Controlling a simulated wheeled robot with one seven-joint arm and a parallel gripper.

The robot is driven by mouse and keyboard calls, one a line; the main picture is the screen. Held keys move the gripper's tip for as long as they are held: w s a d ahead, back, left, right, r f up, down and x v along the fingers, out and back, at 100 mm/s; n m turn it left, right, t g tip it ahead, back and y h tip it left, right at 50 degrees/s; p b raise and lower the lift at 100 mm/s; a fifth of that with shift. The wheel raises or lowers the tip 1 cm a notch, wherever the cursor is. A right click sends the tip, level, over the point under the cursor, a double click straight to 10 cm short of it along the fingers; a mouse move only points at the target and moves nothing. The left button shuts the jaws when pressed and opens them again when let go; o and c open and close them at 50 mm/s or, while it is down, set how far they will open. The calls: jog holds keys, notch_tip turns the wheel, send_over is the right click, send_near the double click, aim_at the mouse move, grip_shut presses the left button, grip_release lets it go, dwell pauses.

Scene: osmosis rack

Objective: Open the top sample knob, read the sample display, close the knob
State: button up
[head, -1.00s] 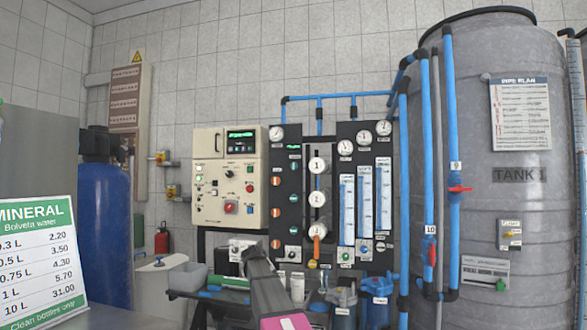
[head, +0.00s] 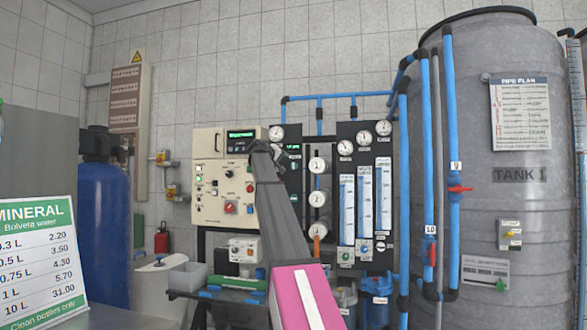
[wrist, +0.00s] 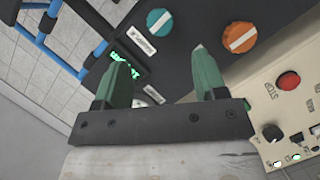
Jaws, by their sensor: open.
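In the wrist view, a round teal knob (wrist: 160,22) with a white bar sits on the black panel. An orange knob (wrist: 239,37) with a white bar, set at a similar slant, is to its right. In the head view my gripper (head: 267,150) is at the black panel's upper left, hiding some knobs there.
A cream control box (head: 222,178) with a red stop button (wrist: 289,81) is beside the panel. Gauges (head: 345,147) and flow tubes (head: 366,196) are on the right, then blue pipes and a grey tank (head: 490,215). A price sign (head: 36,258) stands at front left.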

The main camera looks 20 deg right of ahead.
aim_at(293, 166)
jog(key=x, duration=1)
jog(key=shift+w+d+f, duration=0.1)
jog(key=shift+w+d, duration=0.1)
jog(key=shift+d, duration=0.1)
jog(key=c, duration=0.9)
